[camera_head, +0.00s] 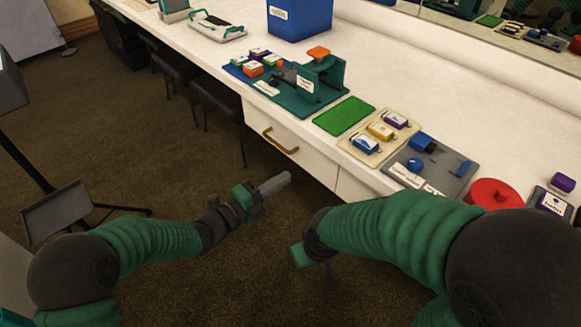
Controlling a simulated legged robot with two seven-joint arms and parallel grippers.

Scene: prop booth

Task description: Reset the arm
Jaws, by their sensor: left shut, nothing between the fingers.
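My left arm comes in from the left, green with dark joints. Its gripper (284,182) is shut and empty, held over the brown carpet in front of the white counter (420,95). My right arm comes in from the right and bends toward the middle. Its gripper (328,282) points down over the carpet, below the counter's front edge; its fingers are dark and partly hidden, so I cannot tell how far apart they are. Neither gripper touches anything on the counter.
On the counter are a blue bin (299,22), a teal stand (325,72), a green mat (344,116), a beige tray (366,154), a grey tray (462,186) and a red round thing (493,193). A drawer handle (280,141) sticks out. A dark stand (57,213) is at left.

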